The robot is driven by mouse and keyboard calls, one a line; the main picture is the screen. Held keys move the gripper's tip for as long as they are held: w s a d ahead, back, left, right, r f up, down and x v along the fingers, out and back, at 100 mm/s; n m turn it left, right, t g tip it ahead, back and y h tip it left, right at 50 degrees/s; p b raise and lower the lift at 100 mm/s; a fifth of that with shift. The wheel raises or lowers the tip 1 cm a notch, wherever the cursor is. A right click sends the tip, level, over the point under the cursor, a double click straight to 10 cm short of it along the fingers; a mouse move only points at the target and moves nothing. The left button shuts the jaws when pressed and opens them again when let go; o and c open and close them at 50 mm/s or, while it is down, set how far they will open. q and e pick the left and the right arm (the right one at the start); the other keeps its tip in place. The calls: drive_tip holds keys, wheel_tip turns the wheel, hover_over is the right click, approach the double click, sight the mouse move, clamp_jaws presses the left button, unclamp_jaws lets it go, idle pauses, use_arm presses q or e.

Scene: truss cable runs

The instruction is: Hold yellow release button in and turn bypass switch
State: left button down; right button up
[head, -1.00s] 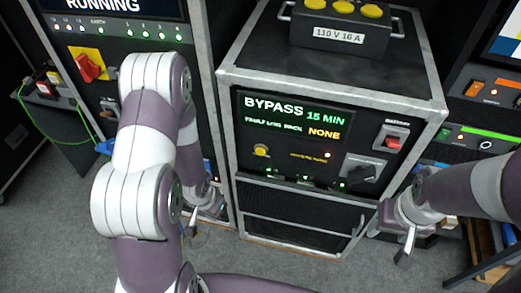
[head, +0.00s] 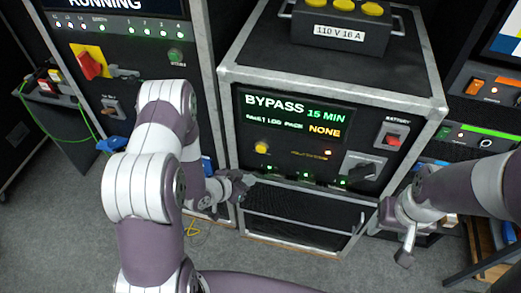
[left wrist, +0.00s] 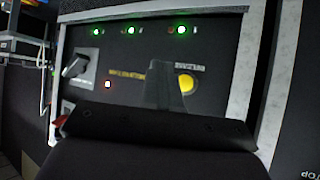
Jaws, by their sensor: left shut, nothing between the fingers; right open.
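The yellow release button (head: 261,147) is at the left of the bypass panel, under the lit display. The bypass switch (head: 361,172) is a dark knob on a grey plate at the panel's lower right. My left gripper (head: 249,180) is shut and empty, in front of the panel's lower left, below the button in the picture. The left wrist view is upside down; there the button (left wrist: 186,84) shows just right of the dark fingers (left wrist: 166,80), and the switch (left wrist: 76,65) is at left. Contact with the button is not visible. My right gripper (head: 404,247) is open, low and right of the cabinet.
The display (head: 293,116) reads BYPASS 15 MIN. A red battery rocker (head: 392,139) sits above the switch, and green lights (head: 305,175) line the panel's lower edge. A 110 V box (head: 340,27) stands on top. Another cabinet with a red-and-yellow switch (head: 91,62) is at left.

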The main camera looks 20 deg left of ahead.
sight(261, 149)
use_arm(q)
drive_tip(key=w, duration=0.8)
drive_tip(key=shift+w, duration=0.1)
idle(1.9)
drive_tip(key=shift+w, duration=0.35)
